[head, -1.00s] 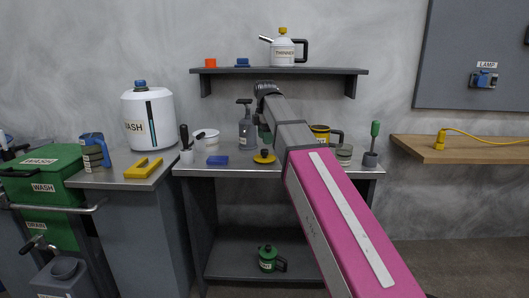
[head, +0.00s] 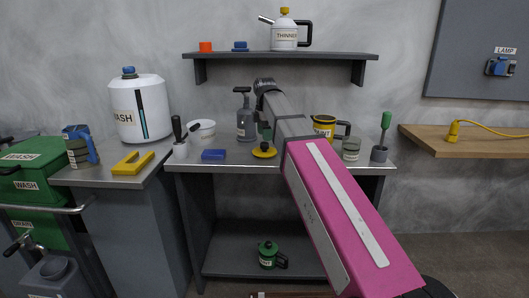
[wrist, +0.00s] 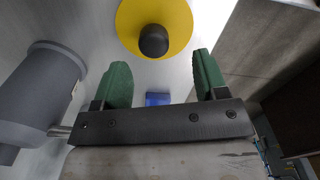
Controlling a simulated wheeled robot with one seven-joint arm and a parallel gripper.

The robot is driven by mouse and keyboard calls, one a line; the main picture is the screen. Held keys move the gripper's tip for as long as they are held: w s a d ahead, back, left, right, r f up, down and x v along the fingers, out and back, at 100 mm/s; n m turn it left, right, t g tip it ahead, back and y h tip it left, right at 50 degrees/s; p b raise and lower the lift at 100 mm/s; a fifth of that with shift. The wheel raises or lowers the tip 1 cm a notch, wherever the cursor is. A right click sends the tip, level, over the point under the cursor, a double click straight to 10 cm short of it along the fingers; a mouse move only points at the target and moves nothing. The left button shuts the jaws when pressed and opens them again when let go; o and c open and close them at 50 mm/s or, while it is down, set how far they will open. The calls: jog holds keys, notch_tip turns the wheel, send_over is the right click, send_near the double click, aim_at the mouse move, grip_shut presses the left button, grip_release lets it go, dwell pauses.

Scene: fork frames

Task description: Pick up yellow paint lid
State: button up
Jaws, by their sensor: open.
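The yellow paint lid (head: 264,152) lies on the grey workbench (head: 235,162), a flat round disc with a dark knob. In the wrist view the yellow lid (wrist: 180,25) is at the top centre, its black knob (wrist: 153,40) facing the camera. My gripper (wrist: 161,58) is open, its two green fingers apart with nothing between them. The lid lies beyond the fingertips, and its knob is roughly in line with the gap. In the head view my gripper is small and partly hidden by my arm, just above the lid.
A grey spray bottle (head: 246,118) stands just behind and left of the lid. A yellow-banded can (head: 324,124) stands to the right, partly behind my arm. A shelf (head: 230,58) overhangs the bench.

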aim_at(265, 143)
jog(key=shift+w+d+f, duration=0.1)
jog(key=shift+w+f, duration=0.1)
jog(key=shift+f, duration=1.1)
jog(key=shift+w+f, duration=0.2)
jog(key=shift+f, duration=1.1)
jog(key=c, duration=1)
